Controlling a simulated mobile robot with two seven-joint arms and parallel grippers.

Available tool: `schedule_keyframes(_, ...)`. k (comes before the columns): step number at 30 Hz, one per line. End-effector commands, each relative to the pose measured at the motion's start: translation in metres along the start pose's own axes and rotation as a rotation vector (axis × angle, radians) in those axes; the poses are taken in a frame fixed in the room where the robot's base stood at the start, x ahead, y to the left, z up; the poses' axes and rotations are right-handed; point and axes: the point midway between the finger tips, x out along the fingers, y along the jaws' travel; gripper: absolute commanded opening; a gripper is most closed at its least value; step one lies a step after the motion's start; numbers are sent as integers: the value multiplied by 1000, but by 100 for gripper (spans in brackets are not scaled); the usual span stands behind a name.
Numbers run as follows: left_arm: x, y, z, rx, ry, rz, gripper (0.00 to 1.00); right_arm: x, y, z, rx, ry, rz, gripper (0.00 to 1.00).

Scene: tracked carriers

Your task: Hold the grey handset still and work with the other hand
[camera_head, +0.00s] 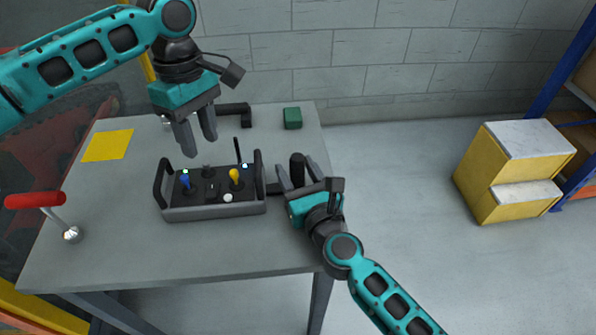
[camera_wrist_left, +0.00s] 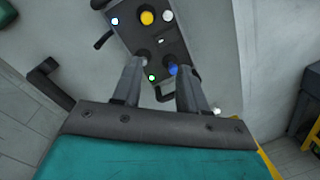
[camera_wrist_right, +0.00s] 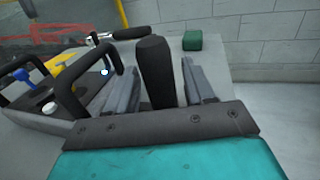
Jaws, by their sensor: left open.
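The grey handset (camera_head: 212,211) stands on the table, with a black loop handle at each end, a blue stick (camera_head: 186,182), a yellow stick (camera_head: 234,176) and a white knob (camera_head: 228,198). My left gripper (camera_head: 199,143) is open and empty above its far left side. The left wrist view shows the handset (camera_wrist_left: 143,37) beyond the fingertips, the blue stick (camera_wrist_left: 172,69) near the right finger. My right gripper (camera_head: 294,178) is open at the table's right edge, beside the handset's right handle (camera_wrist_right: 72,88). A black upright post (camera_wrist_right: 155,70) stands between its fingers with visible gaps.
A red-handled lever (camera_head: 34,200) stands at the table's left. A yellow sheet (camera_head: 107,146), a black bracket (camera_head: 246,114) and a green block (camera_head: 292,118) are at the back. The table front (camera_head: 170,250) is clear.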

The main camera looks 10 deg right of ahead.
Motion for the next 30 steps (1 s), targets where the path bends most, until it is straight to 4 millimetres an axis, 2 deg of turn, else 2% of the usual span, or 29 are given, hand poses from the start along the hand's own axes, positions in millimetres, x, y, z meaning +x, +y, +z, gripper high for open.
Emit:
schedule_keyframes(2,0,0,0,0,0,0,43,0,0,0,0,0,0,45)
schedule_keyframes(16,0,0,0,0,0,0,43,0,0,0,0,0,0,0)
schedule_keyframes(21,0,0,0,0,0,0,43,0,0,0,0,1,0,0)
schedule_keyframes(30,-2,0,1,33,-1,1,14,0,0,0,0,1,0,0)
